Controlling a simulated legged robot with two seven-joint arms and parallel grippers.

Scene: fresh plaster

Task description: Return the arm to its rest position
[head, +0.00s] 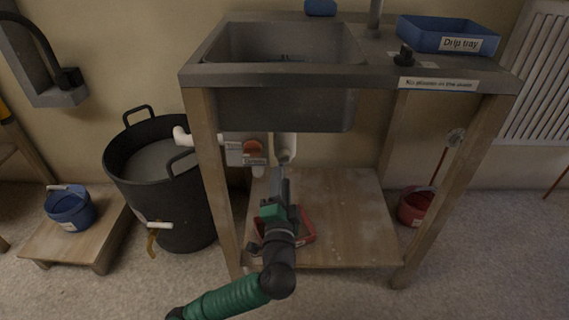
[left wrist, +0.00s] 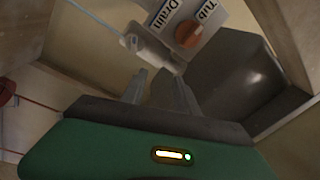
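My left gripper (head: 283,172) is under the sink, between the legs of the wooden stand, pointing away from me. Its green and black arm comes up from the bottom of the head view. In the left wrist view the two grey fingers (left wrist: 155,84) stand apart with nothing seen between them. A valve box with an orange knob (head: 253,147) is just beyond, to the upper left of the fingers. The wrist view shows this knob (left wrist: 188,34) between labels reading "Drain" and "Tub". A white pipe (head: 285,145) hangs just above the fingertips; contact cannot be told. My right gripper is not in view.
The sink (head: 285,78) and wooden legs (head: 211,170) surround the arm. A lower shelf (head: 350,205) with a red tray (head: 303,238) lies beneath. A black tub (head: 193,205) stands left, a red bucket (head: 414,208) right. Floor in front is clear.

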